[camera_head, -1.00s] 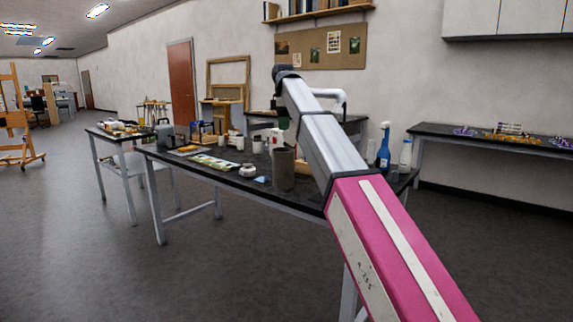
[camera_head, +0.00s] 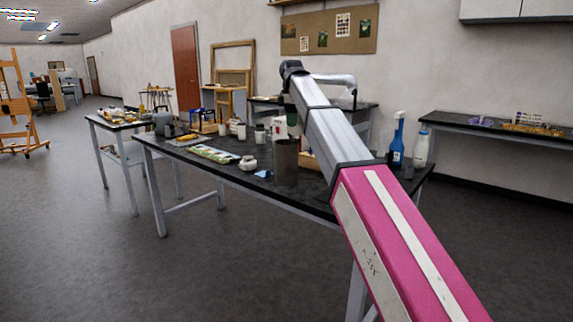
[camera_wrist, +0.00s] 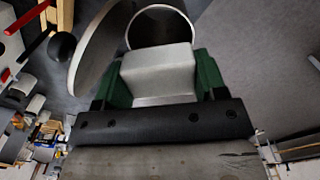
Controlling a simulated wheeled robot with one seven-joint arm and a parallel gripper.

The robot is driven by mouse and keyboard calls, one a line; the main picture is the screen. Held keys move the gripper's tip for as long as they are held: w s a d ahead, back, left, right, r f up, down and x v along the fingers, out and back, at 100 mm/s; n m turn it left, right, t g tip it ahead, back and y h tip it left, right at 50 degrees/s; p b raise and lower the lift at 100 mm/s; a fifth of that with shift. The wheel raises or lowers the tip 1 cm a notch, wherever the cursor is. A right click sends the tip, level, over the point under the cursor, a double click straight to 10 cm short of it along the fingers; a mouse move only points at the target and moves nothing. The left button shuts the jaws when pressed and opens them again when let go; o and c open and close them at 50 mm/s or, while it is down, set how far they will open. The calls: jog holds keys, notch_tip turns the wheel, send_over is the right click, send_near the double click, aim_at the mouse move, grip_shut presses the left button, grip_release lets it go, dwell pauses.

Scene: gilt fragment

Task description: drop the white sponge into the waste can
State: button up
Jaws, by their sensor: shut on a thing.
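The white sponge (camera_wrist: 158,72) is held between the green fingers of my gripper (camera_wrist: 158,80) in the wrist view. A round, thin rim shows just beyond the sponge, which I take for the waste can (camera_wrist: 133,30); the sponge hides part of it. In the head view a grey-brown, open cylinder, likely the same can (camera_head: 286,165), stands upright near the table's front edge. My gripper (camera_head: 291,115) hangs down above it, partly hidden by my arm. The sponge is not clear in the head view.
The black-topped table (camera_head: 225,172) also bears a white jar (camera_head: 248,163), a paint palette (camera_head: 215,153) and several pots. A blue spray bottle (camera_head: 396,145) and a white bottle (camera_head: 420,150) stand at its right. Open floor (camera_head: 90,240) lies to the left.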

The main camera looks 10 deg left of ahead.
jog(key=shift+f, duration=0.9)
jog(key=o, duration=1)
jog(key=shift+a+r, duration=0.1)
jog(key=shift+r, duration=0.05)
